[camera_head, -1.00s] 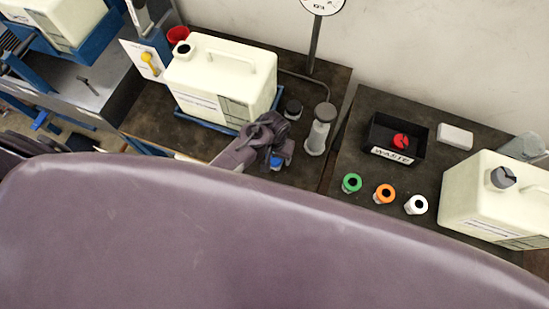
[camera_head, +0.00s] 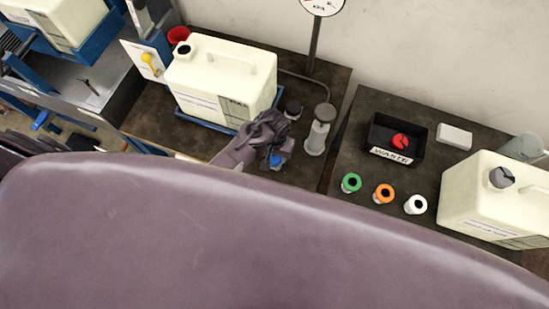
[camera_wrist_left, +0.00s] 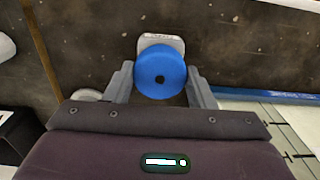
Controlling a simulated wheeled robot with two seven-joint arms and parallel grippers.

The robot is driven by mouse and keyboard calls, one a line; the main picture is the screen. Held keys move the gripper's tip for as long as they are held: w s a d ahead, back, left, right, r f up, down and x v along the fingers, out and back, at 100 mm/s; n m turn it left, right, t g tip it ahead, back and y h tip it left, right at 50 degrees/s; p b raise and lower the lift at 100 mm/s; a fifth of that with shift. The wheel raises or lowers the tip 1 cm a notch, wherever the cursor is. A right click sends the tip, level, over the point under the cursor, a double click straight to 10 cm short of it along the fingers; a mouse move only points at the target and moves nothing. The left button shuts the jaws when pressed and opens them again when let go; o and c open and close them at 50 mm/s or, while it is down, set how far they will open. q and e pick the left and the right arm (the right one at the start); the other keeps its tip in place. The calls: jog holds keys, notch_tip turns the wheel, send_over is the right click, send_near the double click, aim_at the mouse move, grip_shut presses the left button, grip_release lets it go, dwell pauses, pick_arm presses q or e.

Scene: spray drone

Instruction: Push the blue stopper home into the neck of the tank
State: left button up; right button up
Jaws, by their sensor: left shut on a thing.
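The blue stopper (camera_head: 276,160) is mostly covered by my left gripper (camera_head: 272,146) in the head view. In the left wrist view the round blue stopper (camera_wrist_left: 160,72) sits between the fingers of my left gripper (camera_wrist_left: 160,82), which is shut on it. The cream tank (camera_head: 212,82) stands upright on a blue tray (camera_head: 205,122), left of and behind the gripper. Its open, dark neck (camera_head: 183,49) is at the tank's back left, apart from the stopper. My right gripper is not in view.
A dark knob (camera_head: 292,108) and a grey cylinder (camera_head: 320,132) stand close right of the gripper. A post with a dial (camera_head: 315,45) rises behind. Green, orange and white stoppers, a waste bin (camera_head: 397,140) and a grey-capped tank (camera_head: 495,205) are at right.

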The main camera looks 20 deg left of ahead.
pick_arm(q)
jog(key=shift+r, duration=2.25)
jog(key=shift+f, duration=1.9)
jog(key=shift+r, duration=0.15)
